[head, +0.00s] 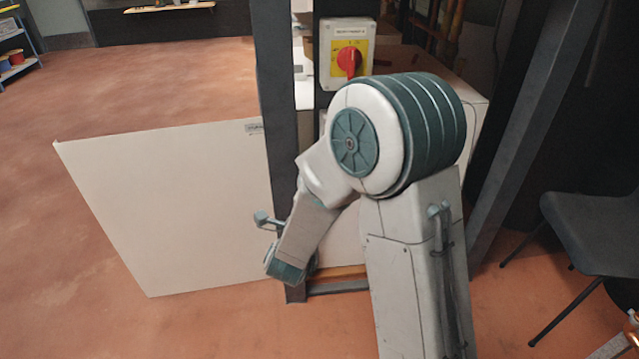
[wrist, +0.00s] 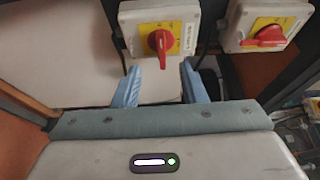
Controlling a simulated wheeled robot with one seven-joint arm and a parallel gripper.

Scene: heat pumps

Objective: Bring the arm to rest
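My arm bends in the middle of the head view, its lower end hanging left of the column; I cannot make out the fingers there. In the wrist view my gripper (wrist: 160,78) shows two blue fingers spread apart with nothing between them. A grey switch box with a yellow plate and red rotary handle (wrist: 160,40) lies ahead of the fingertips, its handle upright in the picture. I cannot tell whether the fingers touch the box. A second such switch (wrist: 264,30) is at the upper right, its handle roughly level.
In the head view one red-handled switch (head: 347,62) is on a dark post above my arm. A large white panel (head: 165,205) stands left, close to my arm's lower end. A dark chair (head: 595,230) is at the right. Open floor (head: 150,90) lies at the far left.

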